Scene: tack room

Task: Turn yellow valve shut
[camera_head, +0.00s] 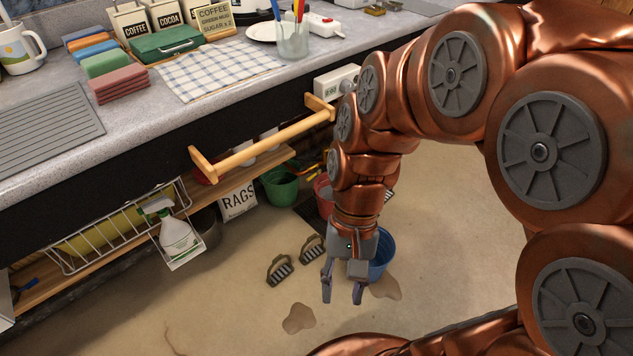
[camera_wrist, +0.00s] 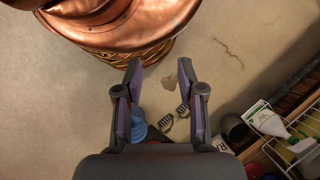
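I cannot make out a yellow valve for certain in either view. A small yellow part (camera_head: 311,172) shows under the counter, left of my arm, too small and partly hidden to identify. My gripper (camera_head: 342,290) points down over the floor, well below the counter top and apart from that part. Its two fingers are spread with nothing between them.
A blue bucket (camera_head: 381,255) stands behind my gripper, partly hidden. A wooden rail (camera_head: 265,139) juts from the counter. Beneath it are a green bucket (camera_head: 281,187), a rags box (camera_head: 238,201) and a wire basket (camera_head: 110,240).

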